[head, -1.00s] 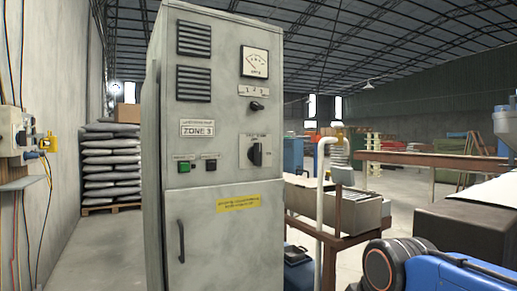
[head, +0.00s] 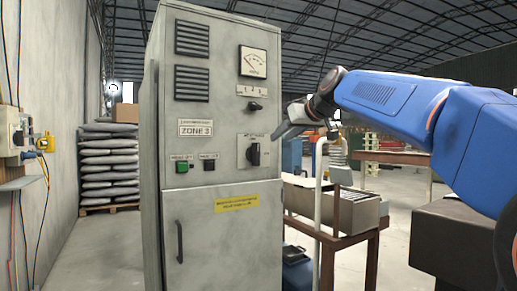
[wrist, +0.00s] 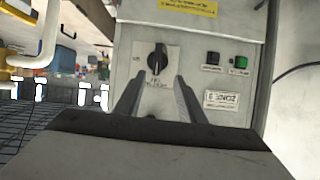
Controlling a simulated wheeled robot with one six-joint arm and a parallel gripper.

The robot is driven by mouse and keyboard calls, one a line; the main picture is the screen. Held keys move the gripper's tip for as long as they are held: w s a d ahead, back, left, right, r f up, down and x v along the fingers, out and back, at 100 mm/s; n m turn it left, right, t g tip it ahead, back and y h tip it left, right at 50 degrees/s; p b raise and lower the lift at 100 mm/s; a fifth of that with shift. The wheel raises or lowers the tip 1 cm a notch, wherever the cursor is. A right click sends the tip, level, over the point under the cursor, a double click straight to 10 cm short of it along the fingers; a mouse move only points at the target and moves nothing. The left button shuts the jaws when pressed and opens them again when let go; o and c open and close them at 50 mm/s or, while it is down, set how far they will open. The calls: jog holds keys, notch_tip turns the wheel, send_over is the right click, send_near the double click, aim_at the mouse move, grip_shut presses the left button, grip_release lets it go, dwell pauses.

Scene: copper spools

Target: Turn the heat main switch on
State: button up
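A grey control cabinet (head: 222,235) marked ZONE 3 carries a large black rotary switch (head: 254,153) on a pale square plate. Its handle looks about upright; the small lettering around it is hard to read. In the wrist view, which is upside down, the same switch (wrist: 157,60) lies ahead between the fingers. My gripper (head: 281,129) is to the right of the cabinet front in the head view, at about the switch's height. In the wrist view my gripper (wrist: 160,82) has its two fingers apart, empty, not touching the switch.
A smaller black knob (head: 255,105) sits above the switch under a gauge (head: 253,62). A green button (head: 182,167) and a black button (head: 209,164) are to its left. A brown table (head: 343,230) with a white pipe (head: 318,200) stands right of the cabinet.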

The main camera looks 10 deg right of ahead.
notch_tip(320, 180, up, 2)
jog(key=w, duration=0.2)
send_near(258, 147)
jog(key=x, duration=0.9)
jog(key=shift+w+f, duration=0.15)
jog(key=shift+w, duration=0.2)
jog(key=shift+c, duration=0.6)
jog(key=shift+t, duration=0.3)
grip_shut()
